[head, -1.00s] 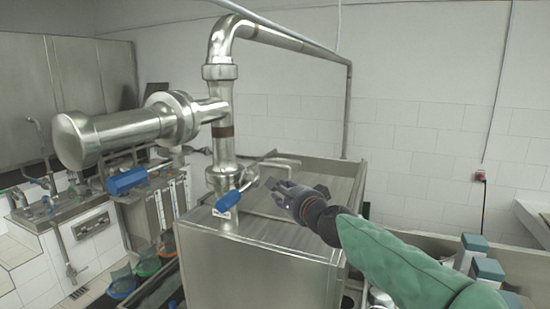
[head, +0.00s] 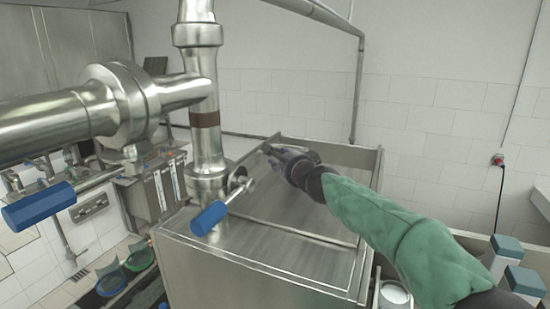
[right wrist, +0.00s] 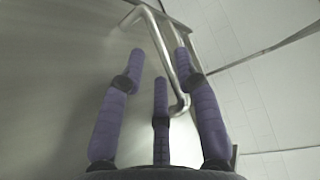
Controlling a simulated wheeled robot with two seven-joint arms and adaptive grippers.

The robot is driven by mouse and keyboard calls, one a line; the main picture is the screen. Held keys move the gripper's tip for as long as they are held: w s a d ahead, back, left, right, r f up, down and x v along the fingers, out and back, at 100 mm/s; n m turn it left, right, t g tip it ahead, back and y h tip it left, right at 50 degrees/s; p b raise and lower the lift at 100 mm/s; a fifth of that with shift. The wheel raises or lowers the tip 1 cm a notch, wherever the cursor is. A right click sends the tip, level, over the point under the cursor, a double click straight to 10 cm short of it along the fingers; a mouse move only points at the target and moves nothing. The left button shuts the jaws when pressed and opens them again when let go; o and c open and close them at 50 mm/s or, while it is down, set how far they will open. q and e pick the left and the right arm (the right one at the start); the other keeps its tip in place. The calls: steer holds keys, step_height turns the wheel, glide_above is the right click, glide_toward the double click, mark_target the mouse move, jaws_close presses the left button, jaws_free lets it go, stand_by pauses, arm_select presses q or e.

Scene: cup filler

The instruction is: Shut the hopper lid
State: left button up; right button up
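The steel hopper (head: 255,262) stands front centre in the head view, with a flat brushed top. A steel panel (head: 340,154) rises along its back; I cannot tell for sure how far the lid stands open. My right gripper (head: 272,154) is over the back of the hopper. In the right wrist view its three purple fingers (right wrist: 160,68) are spread around a bent steel bar handle (right wrist: 163,50). The handle is fixed to a plain steel plate (right wrist: 60,75), which looks like the lid. The fingers are not closed on the bar. My left gripper is out of view.
A thick steel pipe (head: 205,110) with a blue-handled valve (head: 209,218) stands at the hopper's left. Another blue handle (head: 38,207) is further left. A tiled wall (head: 440,120) is behind. Teal-topped boxes (head: 507,245) stand at the right.

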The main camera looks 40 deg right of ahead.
steer(key=shift+x, duration=2)
jaws_close()
